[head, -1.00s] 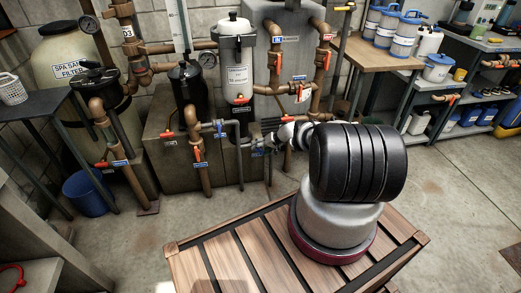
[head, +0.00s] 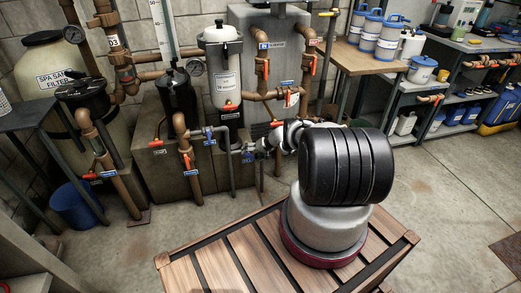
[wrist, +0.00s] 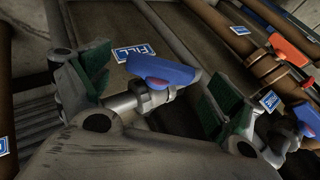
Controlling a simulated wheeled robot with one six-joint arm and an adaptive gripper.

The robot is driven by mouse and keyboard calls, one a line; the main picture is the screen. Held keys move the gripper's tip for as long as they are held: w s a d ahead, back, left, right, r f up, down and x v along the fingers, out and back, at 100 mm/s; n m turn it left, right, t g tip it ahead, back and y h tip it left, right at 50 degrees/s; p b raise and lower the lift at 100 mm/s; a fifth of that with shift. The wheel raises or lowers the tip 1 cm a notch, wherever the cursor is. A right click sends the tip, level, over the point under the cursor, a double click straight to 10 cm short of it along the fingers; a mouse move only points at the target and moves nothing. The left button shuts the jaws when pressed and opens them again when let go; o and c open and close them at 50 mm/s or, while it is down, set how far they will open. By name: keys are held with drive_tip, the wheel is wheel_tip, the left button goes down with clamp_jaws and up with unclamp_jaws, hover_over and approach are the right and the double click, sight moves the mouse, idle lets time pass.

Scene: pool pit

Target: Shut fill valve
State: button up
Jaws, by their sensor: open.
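The fill valve has a blue handle (wrist: 165,72) on a grey metal body, beside a blue label reading FILL (wrist: 140,52) in the wrist view. My gripper (wrist: 150,90) is open, with one green-padded finger left of the handle and the other to its right. The handle lies in the gap between the pads, with space on both sides. I cannot tell how deep between the fingers it sits. In the head view my gripper (head: 268,142) is small beside the grey pipe at the pipework; my arm hides part of that area.
A second blue handle (wrist: 305,115) is just beyond the right finger. A red handle (wrist: 290,42) on a brown pipe is at upper right. In the head view, a white canister (head: 224,75) and brown pipes stand close behind my gripper.

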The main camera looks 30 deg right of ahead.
drive_tip(key=v, duration=1.1)
drive_tip(key=shift+s+r, duration=0.2)
